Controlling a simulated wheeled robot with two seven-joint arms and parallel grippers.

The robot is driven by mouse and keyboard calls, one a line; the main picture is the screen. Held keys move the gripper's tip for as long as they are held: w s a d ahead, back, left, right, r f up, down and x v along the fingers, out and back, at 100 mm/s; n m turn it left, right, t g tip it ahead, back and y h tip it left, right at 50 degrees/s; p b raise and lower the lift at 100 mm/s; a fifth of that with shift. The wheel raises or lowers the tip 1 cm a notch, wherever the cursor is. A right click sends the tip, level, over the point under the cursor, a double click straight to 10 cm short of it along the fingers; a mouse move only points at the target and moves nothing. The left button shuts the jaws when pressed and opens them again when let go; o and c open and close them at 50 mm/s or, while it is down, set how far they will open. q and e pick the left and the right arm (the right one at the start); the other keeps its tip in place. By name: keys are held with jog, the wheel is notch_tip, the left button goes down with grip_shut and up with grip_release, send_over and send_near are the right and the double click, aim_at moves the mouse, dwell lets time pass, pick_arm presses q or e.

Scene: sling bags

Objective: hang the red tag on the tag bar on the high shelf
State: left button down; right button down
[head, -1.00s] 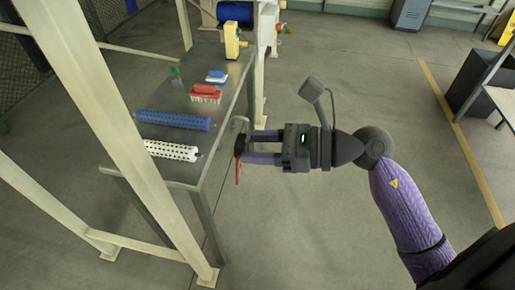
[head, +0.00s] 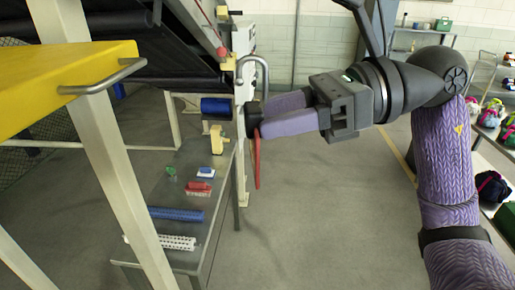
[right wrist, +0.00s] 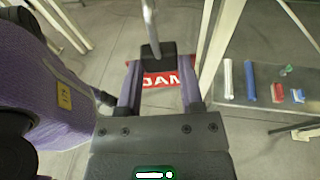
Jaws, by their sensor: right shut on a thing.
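The red tag (head: 257,160) hangs edge-on below the fingertips of my right gripper (head: 258,116), with a grey metal hook (head: 256,62) rising above them. The gripper is shut on the tag. In the right wrist view the red tag (right wrist: 165,80) shows white letters between and beyond the fingers. A grey bent bar, which looks like the tag bar (head: 104,78), is fixed to the edge of the yellow high shelf (head: 60,82), left of and apart from the hook. My left gripper is not in view.
A pale frame post (head: 128,190) stands below the yellow shelf. A metal table (head: 205,225) holds blue and white rollers, red and blue brushes and a yellow part. Machinery with a black belt (head: 160,40) stands behind. Open air lies between hook and bar.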

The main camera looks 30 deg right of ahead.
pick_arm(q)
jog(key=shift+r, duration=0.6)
pick_arm(e)
jog(key=shift+s+d+r, duration=0.1)
jog(key=shift+s+r, duration=0.1)
jog(key=shift+r, duration=0.4)
jog(key=shift+s+d+r, duration=0.1)
jog(key=shift+s+r, duration=0.1)
jog(key=shift+r, duration=0.35)
